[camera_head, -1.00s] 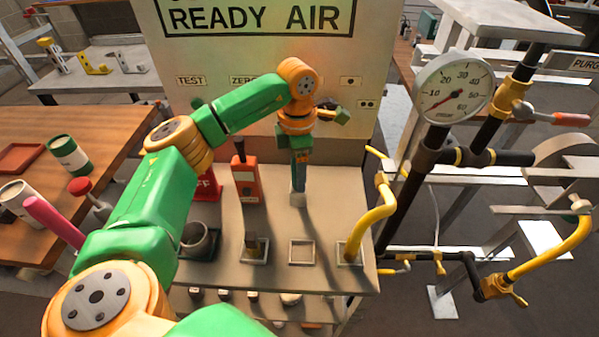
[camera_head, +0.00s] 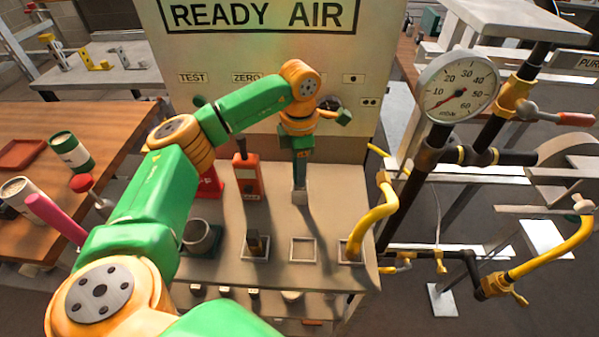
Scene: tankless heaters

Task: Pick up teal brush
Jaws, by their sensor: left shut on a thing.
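My left gripper (camera_head: 300,172) hangs down over the bench below the white panel, its jaws shut on a narrow upright thing. I take this to be the teal brush (camera_head: 299,196), of which mainly a pale grey lower end shows under the fingers. The rest of it is hidden by the jaws, and its teal colour is not clear. Its lower end is at or just above the bench top; I cannot tell which. My right gripper is not in view.
An orange-red device (camera_head: 247,177) stands just left of the gripper. A grey cup (camera_head: 201,236) and shallow square holders (camera_head: 303,249) are nearer me. Yellow pipes (camera_head: 377,220) and a pressure gauge (camera_head: 459,86) stand at the right. A wooden table (camera_head: 125,120) is at the left.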

